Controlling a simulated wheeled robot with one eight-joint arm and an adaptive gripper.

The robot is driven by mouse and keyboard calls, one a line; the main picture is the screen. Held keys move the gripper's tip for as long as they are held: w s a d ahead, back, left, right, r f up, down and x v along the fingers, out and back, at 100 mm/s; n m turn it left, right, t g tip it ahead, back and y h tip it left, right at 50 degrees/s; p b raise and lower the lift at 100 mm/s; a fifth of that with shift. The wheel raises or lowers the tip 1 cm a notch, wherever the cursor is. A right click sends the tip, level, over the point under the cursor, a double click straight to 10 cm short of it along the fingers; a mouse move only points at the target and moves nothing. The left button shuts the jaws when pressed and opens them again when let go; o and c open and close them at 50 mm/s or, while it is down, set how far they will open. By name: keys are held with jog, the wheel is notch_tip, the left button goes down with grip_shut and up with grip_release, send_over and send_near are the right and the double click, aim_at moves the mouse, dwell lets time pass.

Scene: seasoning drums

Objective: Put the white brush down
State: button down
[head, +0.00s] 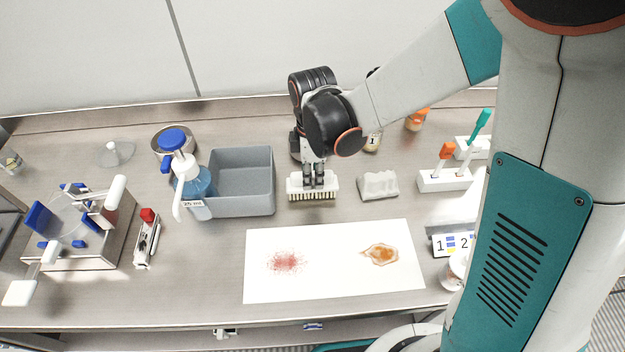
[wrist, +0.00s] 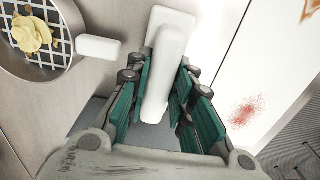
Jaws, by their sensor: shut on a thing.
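The white brush (head: 312,186) is upright with its tan bristles facing down, between the grey bin and a white block, behind the white sheet. My gripper (head: 319,174) is shut on its top from above. In the wrist view the brush's white back (wrist: 163,75) lies between the teal finger pads of my gripper (wrist: 158,95). I cannot tell whether the bristles touch the table.
The grey bin (head: 240,209) stands close left of the brush, the white block (head: 378,186) to its right. The white sheet (head: 325,284) with red and orange stains lies in front. A round grid dish (wrist: 68,52) shows in the wrist view.

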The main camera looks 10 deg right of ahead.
jog(key=shift+f, duration=0.1)
jog(key=shift+f, duration=0.1)
jog(key=shift+f, duration=0.1)
jog(key=c, duration=1.4)
grip_release()
notch_tip(320, 180, up, 12)
jog(key=p, duration=0.8)
jog(key=shift+r+p, duration=0.25)
jog(key=shift+p, duration=0.1)
